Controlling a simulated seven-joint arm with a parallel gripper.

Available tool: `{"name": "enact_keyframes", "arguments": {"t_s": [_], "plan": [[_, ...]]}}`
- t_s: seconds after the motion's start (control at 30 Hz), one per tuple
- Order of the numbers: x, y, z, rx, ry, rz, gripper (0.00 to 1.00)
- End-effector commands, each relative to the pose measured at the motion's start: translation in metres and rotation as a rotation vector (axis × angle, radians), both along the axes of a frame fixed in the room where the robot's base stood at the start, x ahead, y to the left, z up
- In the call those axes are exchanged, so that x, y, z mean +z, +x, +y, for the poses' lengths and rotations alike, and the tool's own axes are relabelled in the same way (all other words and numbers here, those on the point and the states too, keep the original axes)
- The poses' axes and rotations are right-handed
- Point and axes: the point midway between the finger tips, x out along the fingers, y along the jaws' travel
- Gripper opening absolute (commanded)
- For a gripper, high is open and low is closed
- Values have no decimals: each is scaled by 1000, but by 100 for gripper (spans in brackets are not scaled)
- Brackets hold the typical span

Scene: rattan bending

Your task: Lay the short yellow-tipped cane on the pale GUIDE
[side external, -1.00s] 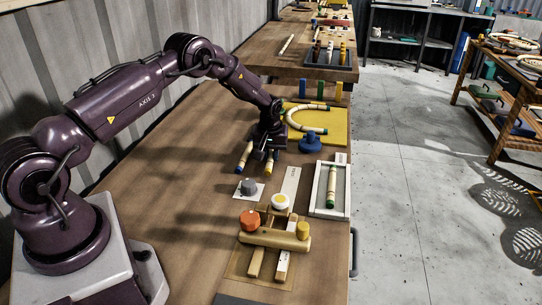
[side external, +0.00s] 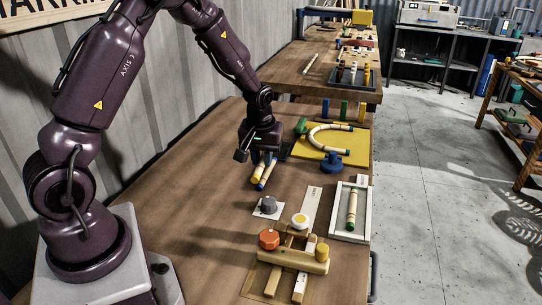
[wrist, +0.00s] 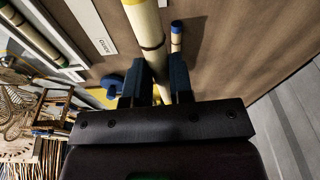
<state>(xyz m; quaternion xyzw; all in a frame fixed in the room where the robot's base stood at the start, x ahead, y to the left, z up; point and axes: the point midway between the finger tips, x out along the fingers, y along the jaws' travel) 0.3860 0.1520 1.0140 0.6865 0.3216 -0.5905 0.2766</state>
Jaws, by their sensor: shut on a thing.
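The yellow-tipped cane (side external: 262,170) hangs from my gripper (side external: 262,156), which is shut on it. In the wrist view the pale cane (wrist: 148,35) passes between my blue fingers (wrist: 153,85), its yellow end toward the top edge. A blue-tipped cane (side external: 268,177) lies just behind and right of it; it also shows in the wrist view (wrist: 176,37). The pale GUIDE strip (side external: 310,204) lies bare on the bench, right of and nearer than my gripper. Its label shows in the wrist view (wrist: 92,22).
A white frame (side external: 337,221) holding a green-tipped cane stands right of the GUIDE. The bench's left is clear.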

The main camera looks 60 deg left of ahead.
Motion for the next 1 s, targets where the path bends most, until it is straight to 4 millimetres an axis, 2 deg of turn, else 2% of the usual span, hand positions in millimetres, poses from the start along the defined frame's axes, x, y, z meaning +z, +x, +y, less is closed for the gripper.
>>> {"name": "enact_keyframes", "arguments": {"t_s": [0.07, 0.3, 0.5, 0.67, 1.0], "plan": [[-3, 7, -11, -14, -1, 1, 0], [-31, 53, -66, -67, 0, 1, 0], [-47, 73, -96, -89, 0, 0, 0], [-57, 75, -101, -91, 0, 1, 0], [-89, 75, -100, -90, -1, 0, 0]]}}
